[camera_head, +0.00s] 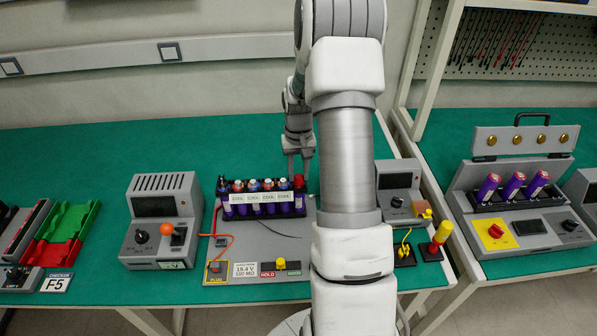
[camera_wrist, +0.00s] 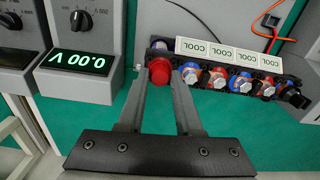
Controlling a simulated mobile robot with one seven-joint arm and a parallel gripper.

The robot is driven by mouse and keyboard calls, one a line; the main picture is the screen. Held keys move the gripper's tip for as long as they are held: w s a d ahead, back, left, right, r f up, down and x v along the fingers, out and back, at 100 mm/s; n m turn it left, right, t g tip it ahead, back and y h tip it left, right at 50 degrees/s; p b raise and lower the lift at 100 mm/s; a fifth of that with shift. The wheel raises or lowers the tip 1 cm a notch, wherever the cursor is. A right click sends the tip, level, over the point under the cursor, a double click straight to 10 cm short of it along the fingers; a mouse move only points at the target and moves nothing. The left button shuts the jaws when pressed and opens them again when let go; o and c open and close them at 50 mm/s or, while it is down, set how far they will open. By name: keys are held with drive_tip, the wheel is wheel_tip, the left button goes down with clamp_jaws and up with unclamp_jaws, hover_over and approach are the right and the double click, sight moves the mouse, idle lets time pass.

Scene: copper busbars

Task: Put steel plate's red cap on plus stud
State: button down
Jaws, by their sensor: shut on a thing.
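The red cap (camera_wrist: 159,71) is between the two fingertips of my gripper (camera_wrist: 161,74) in the wrist view. My gripper is shut on it. In the head view my gripper (camera_head: 300,160) points down at the right end of the battery pack, with the red cap (camera_head: 299,182) just below it. The pack (camera_head: 262,211) stands on the grey steel plate (camera_head: 285,245). The cap is at or just above the pack's end; contact with a plus stud cannot be told, as the cap hides what lies beneath it. A black cap (camera_wrist: 294,98) is at the pack's other end.
A meter (camera_wrist: 79,55) reading 0.00 V stands close beside my gripper. A grey instrument (camera_head: 162,225) is left of the plate. An orange wire (camera_head: 228,238) lies on the plate. Free bench shows at the back left.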

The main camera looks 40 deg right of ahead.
sight(298, 176)
drive_tip(key=shift+f, duration=0.2)
drive_tip(key=c, duration=0.5)
unclamp_jaws()
drive_tip(key=shift+r+p, duration=1.8)
drive_tip(key=shift+r, duration=1.25)
